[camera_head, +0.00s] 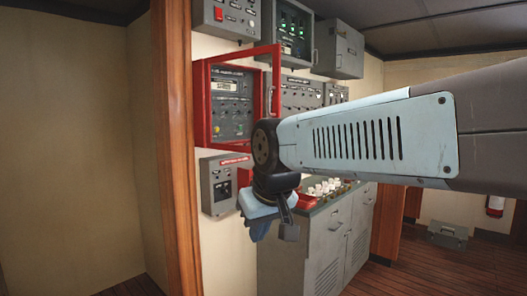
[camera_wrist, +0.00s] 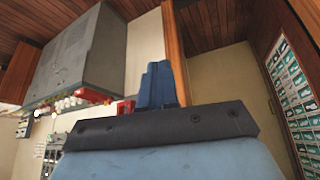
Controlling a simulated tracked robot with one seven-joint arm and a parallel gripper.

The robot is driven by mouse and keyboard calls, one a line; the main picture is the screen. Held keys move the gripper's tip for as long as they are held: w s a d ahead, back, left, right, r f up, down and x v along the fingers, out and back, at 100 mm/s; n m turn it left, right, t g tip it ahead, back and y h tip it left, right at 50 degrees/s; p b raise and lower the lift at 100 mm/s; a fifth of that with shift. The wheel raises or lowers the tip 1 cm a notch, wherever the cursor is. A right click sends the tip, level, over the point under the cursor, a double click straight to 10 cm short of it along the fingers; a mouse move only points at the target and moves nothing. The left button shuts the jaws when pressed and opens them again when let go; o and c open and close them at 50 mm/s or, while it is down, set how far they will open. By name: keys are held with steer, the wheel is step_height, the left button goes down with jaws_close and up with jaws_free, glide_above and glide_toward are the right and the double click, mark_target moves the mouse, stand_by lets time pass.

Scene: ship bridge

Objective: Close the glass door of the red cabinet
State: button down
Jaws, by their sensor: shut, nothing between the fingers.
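The red cabinet (camera_head: 203,103) is fixed to the wall left of centre in the head view, with a panel of dials and lights inside. Its red-framed glass door (camera_head: 274,80) stands open, swung out to the right. My gripper (camera_head: 258,228) is below the cabinet and in front of the wall, pointing down, its blue fingers closed and empty. My arm hides the lower part of the door's right side. In the wrist view my gripper (camera_wrist: 160,85) shows its fingers together with nothing between them. I cannot make out the glass door in the wrist view.
A wooden post (camera_head: 177,140) stands close left of the cabinet. A grey box (camera_head: 222,182) hangs below it. A grey counter cabinet (camera_head: 318,245) with white cups stands at the right, also in the wrist view (camera_wrist: 80,50). Several control boxes hang above.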

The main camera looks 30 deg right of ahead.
steer(key=w+d+r+n+h, duration=0.1)
steer(key=w+d+r, duration=0.45)
steer(key=w, duration=0.25)
steer(key=w+d+r+n+t+h, duration=0.1)
steer(key=w+d+r, duration=0.3)
steer(key=w+r, duration=0.25)
steer(key=w+d+r+n+h, duration=0.1)
steer(key=w+d+r+n, duration=0.1)
steer(key=w+d+r, duration=0.5)
steer(key=w+d+r+x, duration=0.1)
steer(key=x, duration=1.2)
steer(key=shift+r, duration=0.15)
steer(key=shift+w, duration=0.1)
